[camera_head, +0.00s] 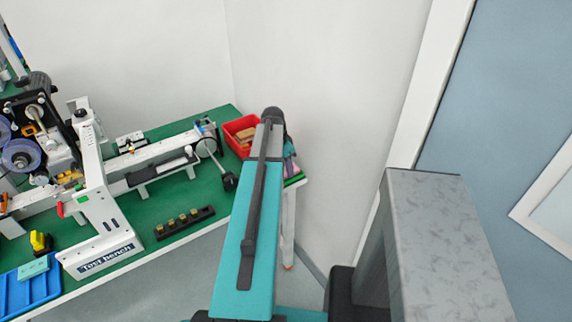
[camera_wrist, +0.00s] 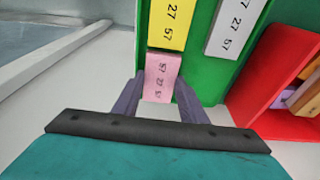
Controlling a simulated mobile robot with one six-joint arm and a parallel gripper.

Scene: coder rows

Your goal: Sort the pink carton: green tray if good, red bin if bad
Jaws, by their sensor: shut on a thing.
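The pink carton (camera_wrist: 162,77) is between the fingers of my gripper (camera_wrist: 159,84) in the wrist view, and the gripper is shut on it. Its visible face carries small dark printed digits. The carton is at the near edge of the green tray (camera_wrist: 196,48), just below a yellow carton (camera_wrist: 168,25); I cannot tell whether it touches the tray floor. The red bin (camera_wrist: 262,98) is to the right of the tray and also shows in the head view (camera_head: 234,126).
A white carton (camera_wrist: 235,28) lies in the tray, right of the yellow one. The red bin holds several cartons. In the head view, the green bench (camera_head: 175,205) bears the test bench machine (camera_head: 95,185), a dark block with brass pieces (camera_head: 184,222) and a blue tray (camera_head: 35,290).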

